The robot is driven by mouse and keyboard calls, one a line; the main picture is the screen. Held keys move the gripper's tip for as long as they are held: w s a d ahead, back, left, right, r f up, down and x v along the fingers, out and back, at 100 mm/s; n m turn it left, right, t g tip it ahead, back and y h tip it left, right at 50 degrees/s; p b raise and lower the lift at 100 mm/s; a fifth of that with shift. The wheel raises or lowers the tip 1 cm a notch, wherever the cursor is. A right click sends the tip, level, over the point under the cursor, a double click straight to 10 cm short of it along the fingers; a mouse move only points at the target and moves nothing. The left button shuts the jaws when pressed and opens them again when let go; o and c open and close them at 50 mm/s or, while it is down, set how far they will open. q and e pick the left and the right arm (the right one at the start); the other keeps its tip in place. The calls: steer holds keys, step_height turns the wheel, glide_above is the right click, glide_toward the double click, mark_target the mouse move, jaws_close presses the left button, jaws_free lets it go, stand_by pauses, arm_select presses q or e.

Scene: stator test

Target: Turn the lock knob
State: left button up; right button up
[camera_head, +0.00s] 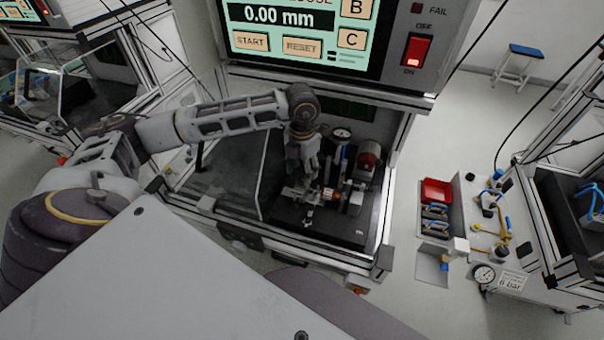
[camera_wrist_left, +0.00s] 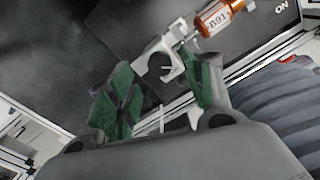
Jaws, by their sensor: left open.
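My left gripper (camera_head: 308,168) reaches down over the dark test fixture (camera_head: 318,225) inside the bench. In the left wrist view its two green-padded fingers (camera_wrist_left: 160,88) stand apart, with nothing held between them. A pale, hook-shaped metal part (camera_wrist_left: 158,56) shows just beyond the fingertips and may be the lock knob; I cannot tell for sure. In the head view the orange part (camera_head: 328,193) is small, close below and right of the fingers. Contact with the fingers cannot be made out. My right gripper is not in view.
A red cylinder (camera_head: 369,155) and a dial gauge (camera_head: 342,133) stand right of the gripper. The control panel with a screen (camera_head: 300,42) hangs above. A clear slanted panel (camera_head: 225,175) lies to the left.

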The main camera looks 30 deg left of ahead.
mark_target(302, 181)
arm_select(q)
steer(key=shift+f, duration=1.45)
steer(key=c, duration=1.1)
steer(key=shift+o, duration=0.2)
